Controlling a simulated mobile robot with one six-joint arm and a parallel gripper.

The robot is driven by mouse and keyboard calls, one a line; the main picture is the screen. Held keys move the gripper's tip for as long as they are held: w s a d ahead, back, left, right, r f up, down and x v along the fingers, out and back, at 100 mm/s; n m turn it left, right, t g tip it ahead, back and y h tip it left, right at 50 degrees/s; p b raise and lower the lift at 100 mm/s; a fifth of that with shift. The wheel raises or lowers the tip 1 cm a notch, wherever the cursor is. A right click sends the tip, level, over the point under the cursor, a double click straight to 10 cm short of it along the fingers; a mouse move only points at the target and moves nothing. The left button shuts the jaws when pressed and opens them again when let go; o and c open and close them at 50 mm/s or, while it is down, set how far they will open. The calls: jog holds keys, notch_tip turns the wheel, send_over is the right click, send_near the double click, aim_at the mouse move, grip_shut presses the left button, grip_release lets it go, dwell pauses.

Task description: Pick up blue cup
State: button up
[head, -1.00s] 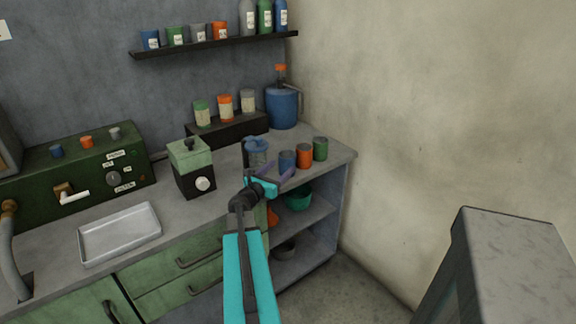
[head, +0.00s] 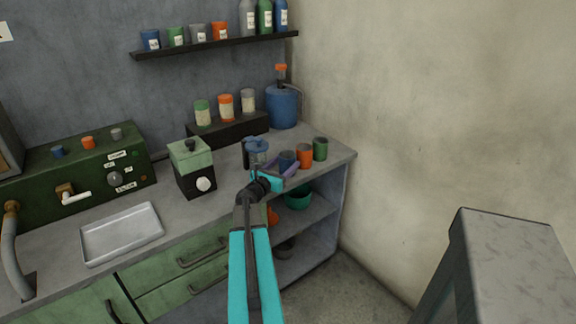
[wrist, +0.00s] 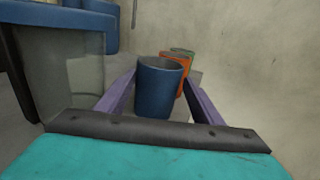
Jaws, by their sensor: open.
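The blue cup (head: 287,160) stands upright on the counter near its right end, at the left of a short row of cups. In the wrist view the blue cup (wrist: 160,86) is between the two purple fingers of my gripper (wrist: 160,92), with a finger on each side. My gripper (head: 281,166) is open, and I see gaps beside the cup, so it does not appear gripped.
An orange cup (head: 304,155) and a green cup (head: 320,149) stand right of the blue cup. A clear jar with a blue lid (head: 256,148) is close on the left, also large in the wrist view (wrist: 72,75). The beige wall (head: 430,120) is to the right.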

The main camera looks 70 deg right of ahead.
aim_at(292, 157)
jog(key=shift+s+d+p, duration=0.2)
jog(key=shift+d+p, duration=0.1)
jog(key=shift+d, duration=1.2)
jog(key=c, duration=0.9)
